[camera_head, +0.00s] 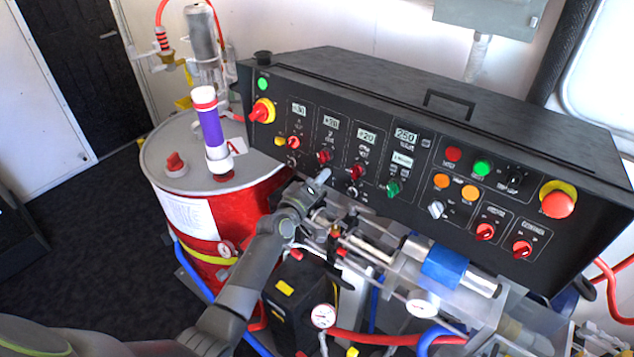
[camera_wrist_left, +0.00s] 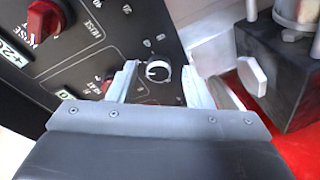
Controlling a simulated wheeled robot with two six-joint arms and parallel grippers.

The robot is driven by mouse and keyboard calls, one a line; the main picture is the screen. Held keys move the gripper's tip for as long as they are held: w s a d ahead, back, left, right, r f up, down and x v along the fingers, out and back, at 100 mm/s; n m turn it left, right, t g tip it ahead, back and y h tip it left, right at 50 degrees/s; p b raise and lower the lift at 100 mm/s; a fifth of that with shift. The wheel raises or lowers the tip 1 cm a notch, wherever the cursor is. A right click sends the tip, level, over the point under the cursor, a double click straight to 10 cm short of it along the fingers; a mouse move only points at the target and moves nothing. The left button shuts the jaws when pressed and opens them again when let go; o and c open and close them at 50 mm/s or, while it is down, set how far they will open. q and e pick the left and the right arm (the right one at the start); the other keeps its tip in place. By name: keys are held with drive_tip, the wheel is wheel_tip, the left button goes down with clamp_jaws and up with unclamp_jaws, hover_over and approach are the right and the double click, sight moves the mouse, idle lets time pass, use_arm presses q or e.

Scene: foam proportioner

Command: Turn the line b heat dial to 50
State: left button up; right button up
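My left gripper (camera_head: 322,178) is at the black console front, under the second column's red knob (camera_head: 323,156). In the left wrist view its fingers (camera_wrist_left: 160,88) are apart, with a small round dial (camera_wrist_left: 158,70) with a pale rim and a white pointer line showing between them, just beyond the tips. I cannot tell whether they touch it. In that view a red knob (camera_wrist_left: 105,82) marked HEAT is partly hidden behind the left finger. The small dial's number scale is too small to read, and the fingers hide it in the head view. My right gripper is not in view.
Similar small dials sit under neighbouring columns, one at left (camera_head: 291,161) and one at right (camera_head: 352,190). A third-column red knob (camera_head: 358,171) and a green knob (camera_head: 393,188) are close by. Pipes (camera_head: 360,250) run below the console. A red drum (camera_head: 225,210) stands left.

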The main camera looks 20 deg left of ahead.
use_arm(q)
drive_tip(key=shift+s, duration=0.1)
drive_tip(key=b+v, duration=0.2)
drive_tip(key=v, duration=1.5)
drive_tip(key=shift+s, duration=0.15)
